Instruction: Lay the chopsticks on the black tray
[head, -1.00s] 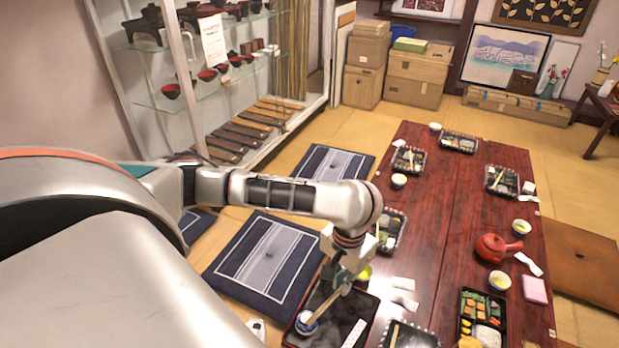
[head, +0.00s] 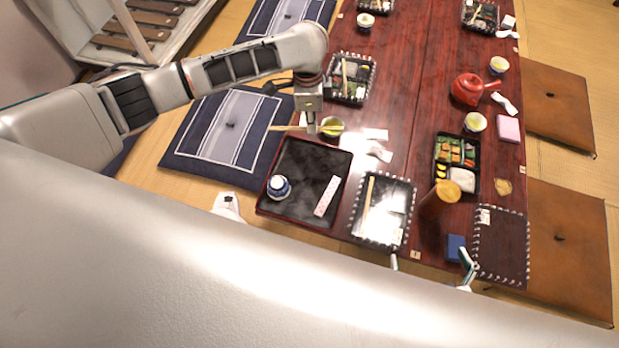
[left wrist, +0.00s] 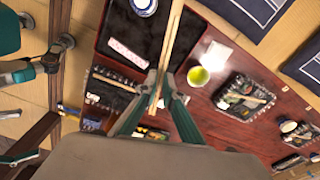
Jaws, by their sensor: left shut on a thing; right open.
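The black tray (head: 300,212) lies at the near-left corner of the table, and it also shows in the left wrist view (left wrist: 120,25). My left gripper (head: 311,130) is shut on the pale wooden chopsticks (head: 287,128) above the tray's far edge. The chopsticks point left in the head view. In the left wrist view the chopsticks (left wrist: 176,40) run up from between the fingertips (left wrist: 157,100), in front of the tray's edge; their height above it is unclear. My right gripper (head: 431,263) is open at the bottom of the head view, its fingers partly hidden.
On the tray are a blue-and-white cup (head: 278,187) and a white patterned paper strip (head: 327,196). A green tea cup (head: 332,126) stands close to my left gripper. A woven-edged mat (head: 400,228) with another chopstick lies right of the tray. A bento box (head: 443,175) stands further right.

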